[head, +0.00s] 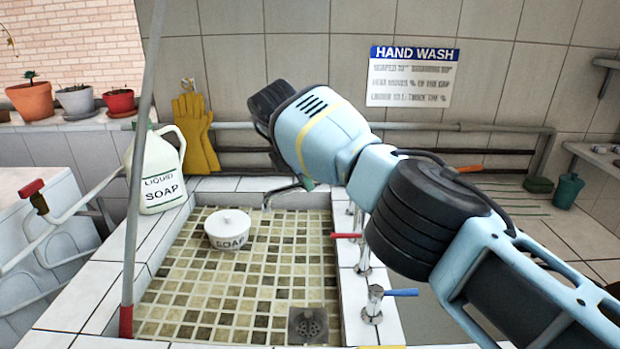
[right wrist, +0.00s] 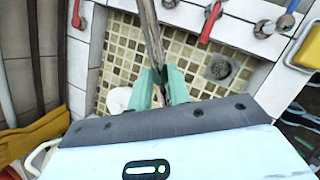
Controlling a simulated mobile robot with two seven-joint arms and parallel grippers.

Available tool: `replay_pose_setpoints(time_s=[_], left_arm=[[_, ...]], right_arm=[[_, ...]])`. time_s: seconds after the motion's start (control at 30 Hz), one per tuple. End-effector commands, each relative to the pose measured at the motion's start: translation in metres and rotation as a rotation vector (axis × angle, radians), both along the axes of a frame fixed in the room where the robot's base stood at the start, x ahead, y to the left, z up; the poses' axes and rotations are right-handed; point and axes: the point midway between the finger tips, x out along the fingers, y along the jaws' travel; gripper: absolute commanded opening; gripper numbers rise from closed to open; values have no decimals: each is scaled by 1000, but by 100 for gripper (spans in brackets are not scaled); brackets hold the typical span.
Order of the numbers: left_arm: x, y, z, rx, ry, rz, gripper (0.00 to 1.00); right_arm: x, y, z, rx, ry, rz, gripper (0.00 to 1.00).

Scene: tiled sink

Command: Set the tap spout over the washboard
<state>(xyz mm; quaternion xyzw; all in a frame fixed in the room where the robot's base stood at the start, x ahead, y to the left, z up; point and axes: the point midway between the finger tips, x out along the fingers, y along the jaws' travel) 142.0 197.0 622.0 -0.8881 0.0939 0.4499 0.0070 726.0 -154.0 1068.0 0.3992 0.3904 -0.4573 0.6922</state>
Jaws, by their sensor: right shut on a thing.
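The metal tap spout (head: 284,190) reaches out over the right side of the tiled sink basin (head: 180,285), its tip bent down. In the right wrist view the spout (right wrist: 151,38) runs between the green fingers of my right gripper (right wrist: 161,88). That gripper is shut on the spout; in the head view its fingertips (head: 307,184) are mostly hidden behind its blue wrist. I cannot clearly make out a washboard; a surface with green grooves (head: 505,203) lies to the right, partly behind my arm. My left gripper is not in view.
A soap bowl (head: 229,231) stands in the basin, with a drain (head: 307,325) at the front. Red (head: 346,236) and blue (head: 402,292) tap levers stand on the divider. A soap jug (head: 158,172) is at the back left; a grey pole (head: 140,150) crosses the left side.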

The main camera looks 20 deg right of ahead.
Motion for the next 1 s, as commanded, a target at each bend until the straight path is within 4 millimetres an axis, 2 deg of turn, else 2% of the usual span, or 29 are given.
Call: replay_pose_setpoints(time_s=[0.53,0.57,0.7,0.73,1.0], left_arm=[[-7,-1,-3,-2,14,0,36],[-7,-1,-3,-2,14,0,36],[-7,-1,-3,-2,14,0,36],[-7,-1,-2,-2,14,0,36],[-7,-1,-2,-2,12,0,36]], right_arm=[[-1,4,-1,1,2,-17,0],[-1,3,-1,1,2,-17,20],[-1,3,-1,1,2,-17,38],[-1,3,-1,1,2,-17,41],[-1,4,0,1,1,-16,41]])
